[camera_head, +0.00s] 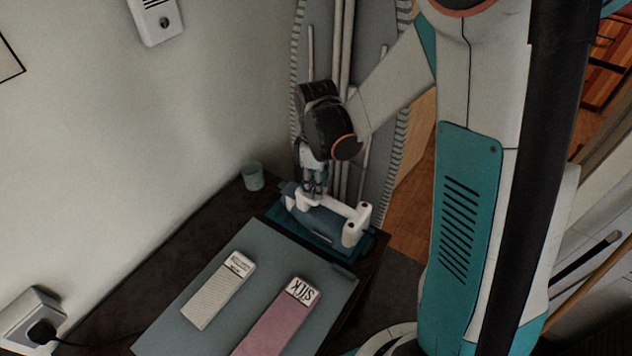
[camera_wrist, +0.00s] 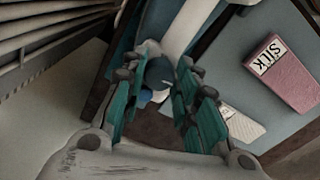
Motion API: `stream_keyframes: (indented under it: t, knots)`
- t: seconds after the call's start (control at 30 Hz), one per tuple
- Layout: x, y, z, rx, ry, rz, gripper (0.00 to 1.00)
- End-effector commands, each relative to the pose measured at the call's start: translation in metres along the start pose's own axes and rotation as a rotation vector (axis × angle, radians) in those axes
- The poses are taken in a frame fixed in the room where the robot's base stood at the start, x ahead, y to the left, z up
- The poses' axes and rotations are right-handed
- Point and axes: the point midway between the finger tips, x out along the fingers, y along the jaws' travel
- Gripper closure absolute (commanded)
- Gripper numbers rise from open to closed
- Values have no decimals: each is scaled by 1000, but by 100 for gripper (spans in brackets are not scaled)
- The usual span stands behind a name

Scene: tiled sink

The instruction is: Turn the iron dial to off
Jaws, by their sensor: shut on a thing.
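The iron (camera_head: 325,219), white and blue-grey, lies on a dark blue tray (camera_head: 361,251) at the far end of the dark table. My gripper (camera_head: 315,188) reaches down onto the left part of the iron's white top. In the wrist view, the teal finger pads of my gripper (camera_wrist: 155,92) stand on either side of a round blue-grey dial (camera_wrist: 159,72), closed on it. The iron's white handle (camera_wrist: 193,25) runs away beyond it. The dial's markings and setting are not readable, and in the head view the dial is hidden by my gripper.
A grey-blue board (camera_head: 262,252) holds a pink SILK box (camera_head: 275,324) and a pale box (camera_head: 214,296). A small cup (camera_head: 253,176) stands by the wall, close to the iron. A wall socket with a plug (camera_head: 36,322) is at lower left. An ironing board stands behind.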

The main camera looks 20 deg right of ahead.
Motion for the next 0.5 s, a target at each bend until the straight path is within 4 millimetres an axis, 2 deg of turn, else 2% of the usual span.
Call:
stream_keyframes:
  t: [0.03,0.1,0.5]
  knots:
    - [0,0,0,0,0,0,68]
    - [0,0,0,1,0,0,52]
    - [-3,0,0,1,0,0,52]
